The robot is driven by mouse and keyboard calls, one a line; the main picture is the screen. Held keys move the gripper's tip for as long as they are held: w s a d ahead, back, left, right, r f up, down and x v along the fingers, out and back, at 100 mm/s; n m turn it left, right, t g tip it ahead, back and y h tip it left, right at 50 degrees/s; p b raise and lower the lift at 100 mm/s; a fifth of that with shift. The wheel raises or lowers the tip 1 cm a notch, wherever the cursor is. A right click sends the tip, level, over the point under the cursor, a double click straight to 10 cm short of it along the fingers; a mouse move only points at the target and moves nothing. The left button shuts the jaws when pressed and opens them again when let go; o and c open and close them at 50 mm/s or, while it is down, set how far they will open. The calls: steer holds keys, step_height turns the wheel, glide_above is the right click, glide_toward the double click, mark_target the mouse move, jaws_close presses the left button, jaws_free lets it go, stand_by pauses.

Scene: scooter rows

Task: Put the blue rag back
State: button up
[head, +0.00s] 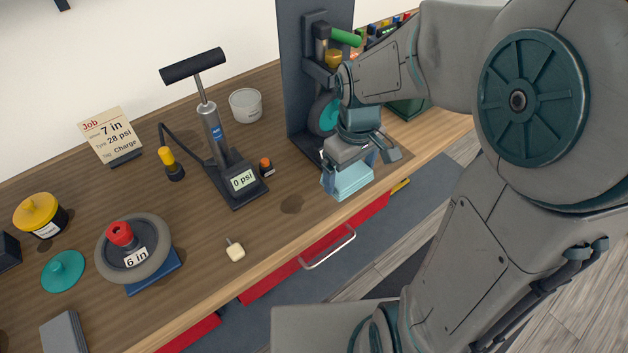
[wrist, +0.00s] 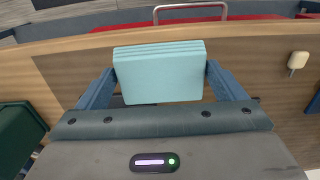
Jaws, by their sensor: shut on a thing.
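The blue rag (head: 347,180) is a light blue folded pad with layered edges. My gripper (head: 350,160) is shut on it near the front edge of the wooden bench, right of the pump. In the wrist view the rag (wrist: 160,73) sits between the two blue-grey fingers of my gripper (wrist: 158,88), one at each side. The fingers and palm hide part of the rag. I cannot tell whether its underside touches the bench.
A dark upright stand (head: 300,75) with a wheel is just behind my gripper. The pump (head: 220,150), a white cup (head: 246,105), the 6 in wheel (head: 133,250) and a cream-headed piece (head: 235,250) stand left. A red drawer (head: 320,250) is below. Bare bench lies between.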

steer(key=w+a+f, duration=0.1)
steer(key=a, duration=0.1)
steer(key=a+f, duration=0.2)
steer(key=w+a+f, duration=0.1)
steer(key=a, duration=0.1)
steer(key=shift+w+a+f+p, duration=0.15)
steer(key=shift+w+a+p, duration=0.15)
steer(key=shift+w+a, duration=0.1)
steer(key=shift+a+f, duration=0.1)
steer(key=shift+f, duration=2)
steer(key=shift+f, duration=0.1)
